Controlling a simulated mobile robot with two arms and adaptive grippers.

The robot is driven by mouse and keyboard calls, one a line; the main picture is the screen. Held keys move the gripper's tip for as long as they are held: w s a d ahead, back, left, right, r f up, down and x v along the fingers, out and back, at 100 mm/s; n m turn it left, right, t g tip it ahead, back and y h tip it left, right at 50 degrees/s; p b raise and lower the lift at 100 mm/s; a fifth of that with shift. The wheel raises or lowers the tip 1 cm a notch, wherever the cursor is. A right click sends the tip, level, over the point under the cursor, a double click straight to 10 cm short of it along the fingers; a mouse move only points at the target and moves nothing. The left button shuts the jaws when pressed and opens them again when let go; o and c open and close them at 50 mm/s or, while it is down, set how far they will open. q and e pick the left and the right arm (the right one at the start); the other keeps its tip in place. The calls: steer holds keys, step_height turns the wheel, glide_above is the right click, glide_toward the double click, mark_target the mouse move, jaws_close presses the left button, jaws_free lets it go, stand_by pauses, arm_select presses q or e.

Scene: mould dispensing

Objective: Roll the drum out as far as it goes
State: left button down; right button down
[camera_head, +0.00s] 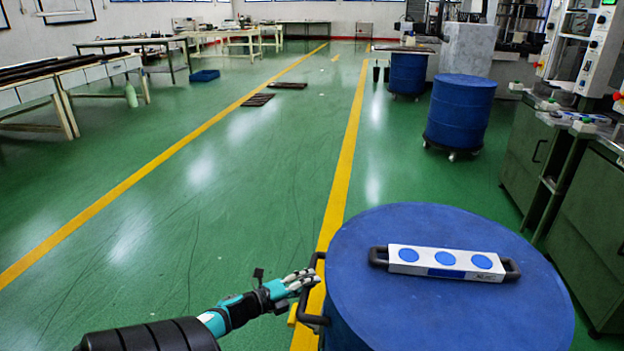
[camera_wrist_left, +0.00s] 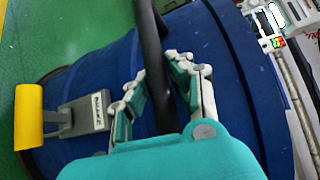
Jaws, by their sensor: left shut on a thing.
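The large blue drum (camera_head: 440,318) stands upright at the lower right of the head view. Its blue side (camera_wrist_left: 100,70) fills much of the left wrist view. A black bar handle (camera_head: 311,319) sticks out from its left side, and the bar also runs between my fingers in the left wrist view (camera_wrist_left: 149,45). My left gripper (camera_head: 303,281) is shut on this handle. A white bar with blue discs and black end grips (camera_head: 445,259) lies on the drum's top. My right gripper is in neither view.
A yellow roller on a grey bracket (camera_wrist_left: 30,115) sits low beside the drum. Green cabinets (camera_head: 585,225) stand to the right. Another blue drum on casters (camera_head: 460,112) stands farther back. The green floor between the yellow lines is largely open, with dark pallets (camera_head: 258,99) far ahead.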

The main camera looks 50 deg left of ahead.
arm_select(q)
steer(key=shift+s+a+f, duration=0.15)
steer(key=shift+a, duration=0.05)
steer(key=c, duration=1.2)
jaws_free()
steer(key=shift+s+a, duration=0.1)
steer(key=shift+o, duration=0.2)
steer(key=shift+s, duration=0.25)
steer(key=s+r, duration=0.2)
steer(key=s, duration=0.9)
steer(key=shift+s+a, duration=0.2)
steer(key=shift+f, duration=0.1)
